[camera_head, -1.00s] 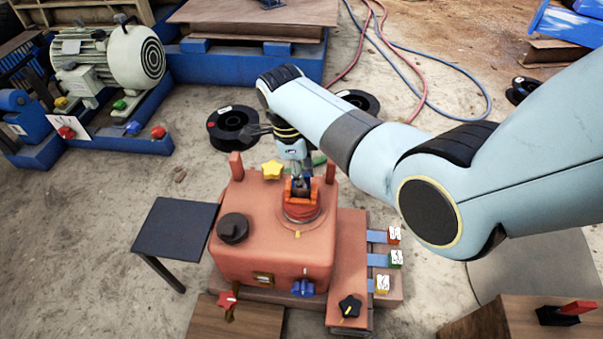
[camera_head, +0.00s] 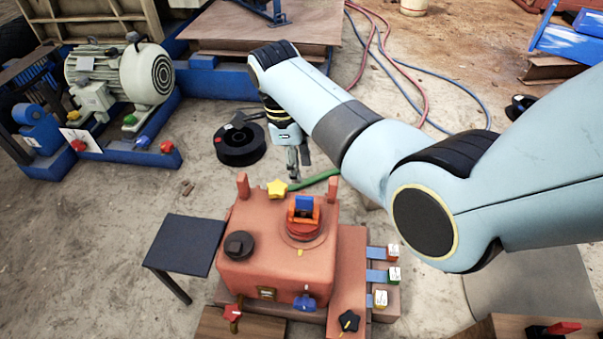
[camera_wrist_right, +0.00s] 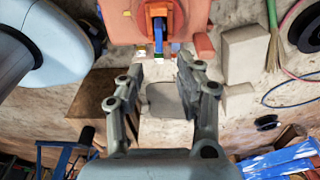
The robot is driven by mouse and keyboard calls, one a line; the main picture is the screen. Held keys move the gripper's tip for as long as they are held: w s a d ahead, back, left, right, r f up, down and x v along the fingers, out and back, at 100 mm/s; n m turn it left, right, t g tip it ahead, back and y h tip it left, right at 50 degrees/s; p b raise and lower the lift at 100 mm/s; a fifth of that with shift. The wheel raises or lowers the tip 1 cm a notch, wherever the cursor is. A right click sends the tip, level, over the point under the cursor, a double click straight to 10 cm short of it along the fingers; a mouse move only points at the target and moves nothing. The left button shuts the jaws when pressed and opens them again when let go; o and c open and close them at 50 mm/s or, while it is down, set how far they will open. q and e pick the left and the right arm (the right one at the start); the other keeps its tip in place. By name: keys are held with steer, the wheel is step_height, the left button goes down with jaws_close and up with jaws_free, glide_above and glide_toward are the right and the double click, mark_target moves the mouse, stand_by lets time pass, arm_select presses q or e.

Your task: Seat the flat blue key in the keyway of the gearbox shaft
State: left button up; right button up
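The red-orange gearbox (camera_head: 270,272) stands in the middle of the head view. Its round red shaft (camera_head: 303,229) rises from the top and carries an orange forked piece. The flat blue key (camera_head: 304,202) stands upright in the fork; how deep it sits cannot be told. The key also shows at the top of the right wrist view (camera_wrist_right: 158,26). My right gripper (camera_head: 294,178) is behind and above the gearbox, clear of the key. In the wrist view its fingers (camera_wrist_right: 159,78) are apart with nothing between them. My left gripper is not in view.
A yellow star knob (camera_head: 277,188) and a black cap (camera_head: 239,245) stick up from the gearbox. A small dark table (camera_head: 184,245) stands to its left. Behind are a black spool (camera_head: 240,144) and a motor on a blue frame (camera_head: 120,75). Tagged blue bars lie at right.

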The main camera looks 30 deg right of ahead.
steer(key=w+d+r+n+t, duration=0.3)
steer(key=w+r+n+t, duration=0.2)
steer(key=r+n+t, duration=0.55)
steer(key=s+d+f+n+g, duration=0.15)
steer(key=s+f+n, duration=0.35)
steer(key=s+f, duration=0.75)
steer(key=s+d+f+n+g, duration=0.1)
steer(key=s+f+n+g, duration=0.3)
steer(key=s+f, duration=0.8)
steer(key=s+d+f+n+g, duration=0.1)
steer(key=s+f, duration=0.4)
steer(key=s, duration=0.5)
steer(key=s+d+f+n+g, duration=0.1)
steer(key=s+f+n, duration=0.2)
steer(key=s, duration=0.7)
steer(key=s+d+f+n+g, duration=0.1)
steer(key=s+f+n, duration=0.1)
steer(key=s+f, duration=0.5)
steer(key=s, duration=0.3)
steer(key=shift+d+g, duration=0.3)
steer(key=shift+d, duration=0.1)
